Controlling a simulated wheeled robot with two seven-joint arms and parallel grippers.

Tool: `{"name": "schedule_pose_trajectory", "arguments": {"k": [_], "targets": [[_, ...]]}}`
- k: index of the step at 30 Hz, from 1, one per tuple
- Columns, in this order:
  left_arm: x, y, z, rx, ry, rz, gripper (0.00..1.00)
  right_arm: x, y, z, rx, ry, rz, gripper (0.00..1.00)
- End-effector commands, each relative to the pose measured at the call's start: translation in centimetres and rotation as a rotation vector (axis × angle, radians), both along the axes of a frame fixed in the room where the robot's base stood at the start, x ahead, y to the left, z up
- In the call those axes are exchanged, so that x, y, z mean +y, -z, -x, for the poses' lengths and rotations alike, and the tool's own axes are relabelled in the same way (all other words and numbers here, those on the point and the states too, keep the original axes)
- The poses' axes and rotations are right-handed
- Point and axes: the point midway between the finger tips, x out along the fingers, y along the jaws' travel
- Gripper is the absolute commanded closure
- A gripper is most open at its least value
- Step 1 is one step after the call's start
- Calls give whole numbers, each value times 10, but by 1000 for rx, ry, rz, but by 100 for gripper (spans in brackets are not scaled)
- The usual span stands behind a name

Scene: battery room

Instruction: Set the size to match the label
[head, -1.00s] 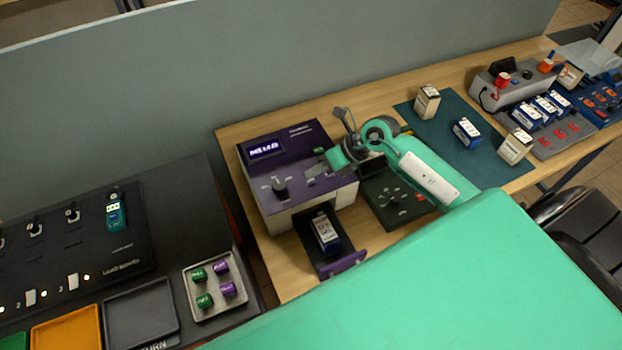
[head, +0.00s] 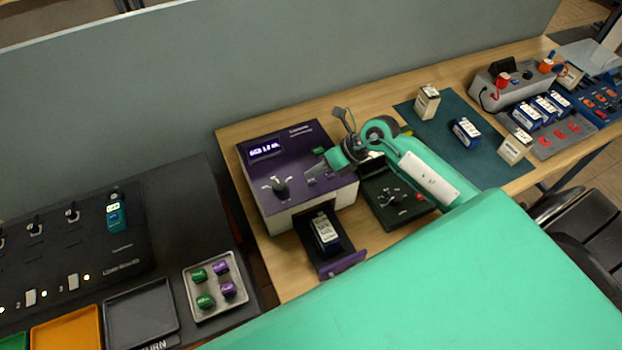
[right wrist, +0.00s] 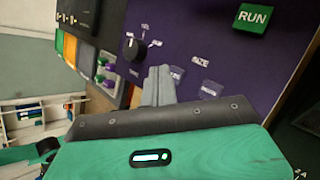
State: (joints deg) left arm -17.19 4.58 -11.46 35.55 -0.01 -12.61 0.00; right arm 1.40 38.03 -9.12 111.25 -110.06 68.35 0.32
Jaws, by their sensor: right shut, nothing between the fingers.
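The purple tester (head: 310,140) stands on the wooden bench with a lit display (head: 266,149); its text is too small to read surely. A black knob (right wrist: 133,47) and a green RUN button (right wrist: 252,17) are on its panel. Two purple buttons, one (right wrist: 177,72) beside the fingertips and one (right wrist: 211,88) further right, sit below the word SIZE. My right gripper (head: 314,171) is shut and empty at this panel; its fingers (right wrist: 160,82) are close to the left button, contact unclear. A labelled battery (head: 325,233) lies in the open drawer (head: 343,264). My left gripper is out of view.
A dark green box (head: 396,198) stands right of the tester, below my right arm. Batteries stand on the teal mat (head: 480,165). A tray of green and purple cubes (head: 238,290) is at left. A grey wall panel rises behind the bench.

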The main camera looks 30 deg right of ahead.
Motion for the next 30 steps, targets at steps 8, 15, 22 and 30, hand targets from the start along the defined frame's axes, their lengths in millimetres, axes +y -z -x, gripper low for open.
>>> {"name": "schedule_pose_trajectory", "arguments": {"k": [8, 15, 22, 30], "targets": [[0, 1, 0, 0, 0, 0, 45, 0, 1, 0, 0, 0, 0, 100], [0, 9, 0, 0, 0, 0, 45, 0, 9, 0, 1, -1, 0, 100], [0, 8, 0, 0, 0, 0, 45, 0, 8, 0, 0, 0, 0, 100], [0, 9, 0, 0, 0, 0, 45, 0, 10, 0, 0, 0, 0, 100]]}}
